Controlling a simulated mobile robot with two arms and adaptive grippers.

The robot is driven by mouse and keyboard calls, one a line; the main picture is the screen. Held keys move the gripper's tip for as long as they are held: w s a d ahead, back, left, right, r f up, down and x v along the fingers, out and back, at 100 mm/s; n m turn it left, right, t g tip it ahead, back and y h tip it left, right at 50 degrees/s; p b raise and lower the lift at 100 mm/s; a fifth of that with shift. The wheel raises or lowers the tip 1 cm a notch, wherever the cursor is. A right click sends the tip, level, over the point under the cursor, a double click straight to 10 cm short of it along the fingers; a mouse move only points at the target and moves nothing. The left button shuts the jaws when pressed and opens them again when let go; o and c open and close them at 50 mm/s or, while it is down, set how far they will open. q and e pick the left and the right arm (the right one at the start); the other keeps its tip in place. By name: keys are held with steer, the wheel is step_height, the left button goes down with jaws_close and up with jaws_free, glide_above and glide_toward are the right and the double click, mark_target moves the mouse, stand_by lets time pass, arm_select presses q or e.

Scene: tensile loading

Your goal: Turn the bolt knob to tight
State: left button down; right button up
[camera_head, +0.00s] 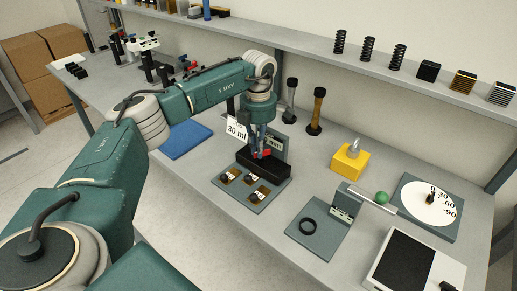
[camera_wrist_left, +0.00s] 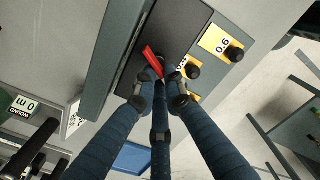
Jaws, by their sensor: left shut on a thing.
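My left gripper (camera_head: 259,150) reaches down onto a black block (camera_head: 272,170) on a grey base plate (camera_head: 247,194) in the middle of the bench. In the left wrist view the fingers (camera_wrist_left: 163,85) are closed together at a red bar-like piece (camera_wrist_left: 152,62) on the dark block (camera_wrist_left: 180,30). The red piece also shows between the fingertips in the head view. The fingers hide part of it, and what lies under them cannot be seen. Several yellow plates with black knobs (camera_head: 251,178) lie in front of the block; one knob (camera_wrist_left: 234,53) sits beside a 0.6 label. My right gripper is not in view.
A "30 ml" sign (camera_head: 236,130) stands behind the block. A blue mat (camera_head: 185,138) lies to the left. Two upright cylinders (camera_head: 317,112) stand behind.

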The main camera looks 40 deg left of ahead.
arm_select(q)
steer(key=shift+w+a+r, duration=0.1)
steer(key=shift+w+r, duration=0.05)
steer(key=shift+r, duration=0.05)
stand_by(0.3)
steer(key=c, duration=2.1)
jaws_free()
step_height(320, 180, up, 12)
steer(key=shift+s+f, duration=0.1)
steer(key=shift+s, duration=0.1)
